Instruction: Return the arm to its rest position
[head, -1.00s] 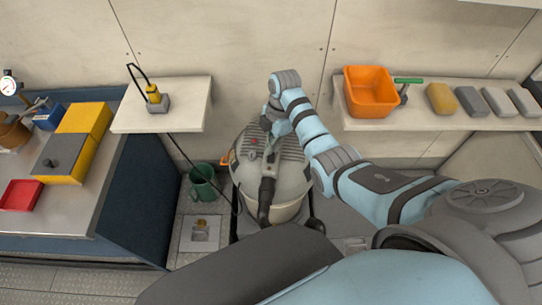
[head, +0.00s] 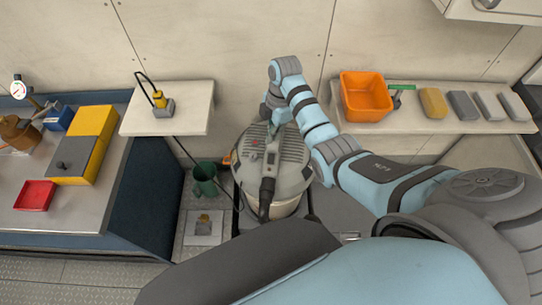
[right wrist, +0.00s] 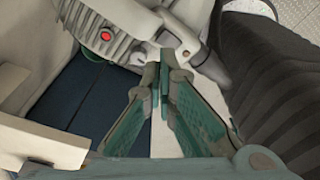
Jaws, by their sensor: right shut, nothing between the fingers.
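My right arm (head: 375,180) comes in from the right in the head view and reaches out over the grey vacuum (head: 285,160). Its wrist is bent downward, and the fingers are hard to make out there. In the right wrist view the right gripper (right wrist: 162,88) is shut and empty, with its green fingertips together. The vacuum's ribbed top with a red button (right wrist: 106,36) shows just beyond the fingers. I cannot tell whether they touch it. My left gripper is not in view.
A shelf (head: 440,127) at right holds an orange bin (head: 366,95) and several blocks. A small shelf (head: 190,120) at left holds a yellow-and-grey device (head: 161,103). A green bucket (head: 205,180) stands on the floor left of the vacuum. A workbench (head: 70,210) fills the left.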

